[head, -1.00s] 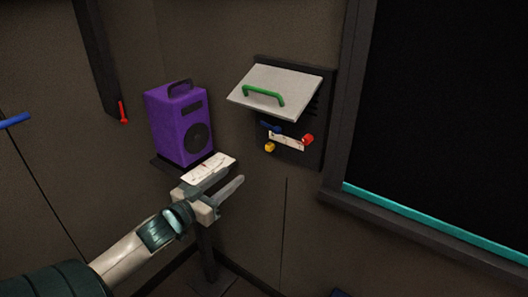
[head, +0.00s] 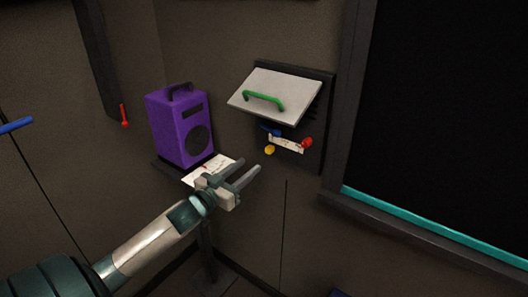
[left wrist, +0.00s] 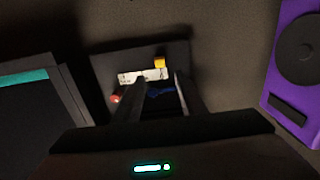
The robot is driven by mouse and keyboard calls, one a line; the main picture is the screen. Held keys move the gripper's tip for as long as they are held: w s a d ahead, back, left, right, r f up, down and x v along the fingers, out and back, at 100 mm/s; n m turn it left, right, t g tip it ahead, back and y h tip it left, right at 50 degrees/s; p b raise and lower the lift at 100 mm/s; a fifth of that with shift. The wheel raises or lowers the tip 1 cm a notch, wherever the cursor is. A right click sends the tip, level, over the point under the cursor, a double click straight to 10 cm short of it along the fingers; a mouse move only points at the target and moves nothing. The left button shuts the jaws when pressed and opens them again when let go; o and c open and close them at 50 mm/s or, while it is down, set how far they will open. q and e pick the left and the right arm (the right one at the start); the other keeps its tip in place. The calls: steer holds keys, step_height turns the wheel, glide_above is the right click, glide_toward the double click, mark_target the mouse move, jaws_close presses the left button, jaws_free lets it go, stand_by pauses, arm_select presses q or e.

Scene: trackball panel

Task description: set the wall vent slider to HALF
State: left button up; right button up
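The wall vent (head: 315,158) is a dark plate with a white flap (head: 275,92) tilted outward, carrying a green handle (head: 263,98). Below the flap is a pale marked strip (head: 288,145) with a red knob (head: 307,142), a yellow knob (head: 269,150) and a blue piece (head: 268,131). I cannot read the marks or tell which piece is the slider. My left gripper (head: 250,166) is open and empty, below and left of the strip, apart from it. In the left wrist view, the strip (left wrist: 130,77), yellow knob (left wrist: 160,62) and blue piece (left wrist: 158,92) show beyond its fingers (left wrist: 155,80). My right gripper is not in view.
A purple speaker (head: 183,142) stands on a small shelf left of the vent, with a white paper (head: 198,177) beside it. A dark framed window or board (head: 450,120) with a teal lower edge is to the right. A red-tipped lever (head: 124,118) hangs at the left.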

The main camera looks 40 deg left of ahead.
mark_target(267, 151)
arm_select(q)
steer(key=w+p, duration=0.2)
steer(key=w, duration=0.8)
jaws_close()
